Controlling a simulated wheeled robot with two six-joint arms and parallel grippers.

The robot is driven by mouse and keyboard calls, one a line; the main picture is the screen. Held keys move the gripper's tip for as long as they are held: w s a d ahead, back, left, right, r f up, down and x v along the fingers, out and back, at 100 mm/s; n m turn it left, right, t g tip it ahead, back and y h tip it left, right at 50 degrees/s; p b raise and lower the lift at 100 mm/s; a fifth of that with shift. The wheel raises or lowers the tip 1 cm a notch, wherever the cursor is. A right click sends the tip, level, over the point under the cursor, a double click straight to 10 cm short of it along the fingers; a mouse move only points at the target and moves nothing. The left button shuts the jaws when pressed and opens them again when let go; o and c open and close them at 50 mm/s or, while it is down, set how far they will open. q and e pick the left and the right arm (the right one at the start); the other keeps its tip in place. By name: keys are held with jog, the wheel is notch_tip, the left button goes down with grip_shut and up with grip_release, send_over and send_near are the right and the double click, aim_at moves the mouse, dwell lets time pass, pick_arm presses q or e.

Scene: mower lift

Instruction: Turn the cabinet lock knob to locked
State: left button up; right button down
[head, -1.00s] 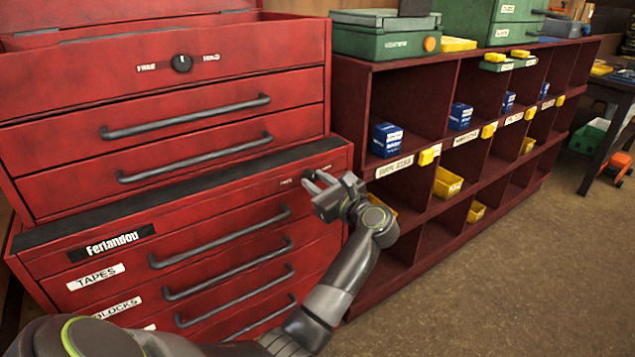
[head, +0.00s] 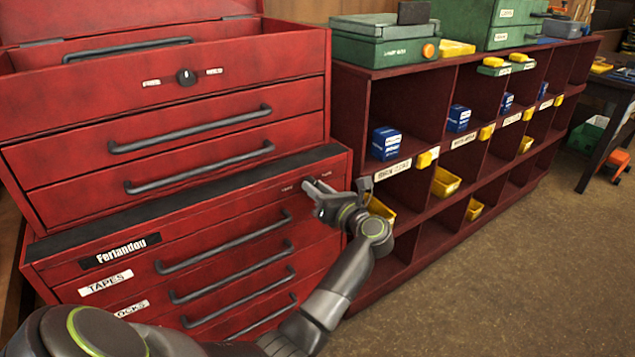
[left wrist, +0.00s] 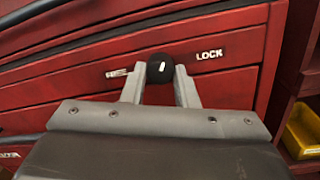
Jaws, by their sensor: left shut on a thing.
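The lower red cabinet (head: 225,222) has a small black lock knob at its upper right, between two small labels. In the left wrist view the knob (left wrist: 159,67) shows clearly, its white mark pointing nearly straight up. The LOCK label (left wrist: 209,54) is to its right; the label (left wrist: 117,73) to its left is too blurred to read. My left gripper (head: 311,185) is at the cabinet front, shut on the knob, with one finger on each side in the left wrist view (left wrist: 160,88). In the head view the fingers mostly hide this knob. My right gripper is not in view.
A similar knob (head: 186,77) sits on the upper red chest (head: 60,88), above its drawer handles. Right of the cabinet stands a red shelf (head: 408,105) with blue boxes and yellow bins (head: 446,182).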

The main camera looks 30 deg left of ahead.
pick_arm(q)
jog(key=m+p, duration=0.1)
jog(key=m, duration=0.1)
jog(key=m+p, duration=0.4)
jog(key=shift+r+m, duration=0.25)
jog(key=shift+m, duration=0.15)
jog(key=shift+s+f+m+t+p, duration=0.1)
jog(key=shift+m+t+p, duration=0.15)
jog(key=shift+m+p, duration=1)
jog(key=shift+f+m+t+p, duration=0.1)
jog(key=shift+m+t+p, duration=0.15)
jog(key=shift+m+p, duration=1)
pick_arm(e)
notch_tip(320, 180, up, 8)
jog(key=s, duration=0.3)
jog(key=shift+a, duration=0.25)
pick_arm(q)
jog(key=shift+m, duration=0.3)
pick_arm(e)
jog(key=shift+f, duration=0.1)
pick_arm(q)
jog(key=o, duration=1)
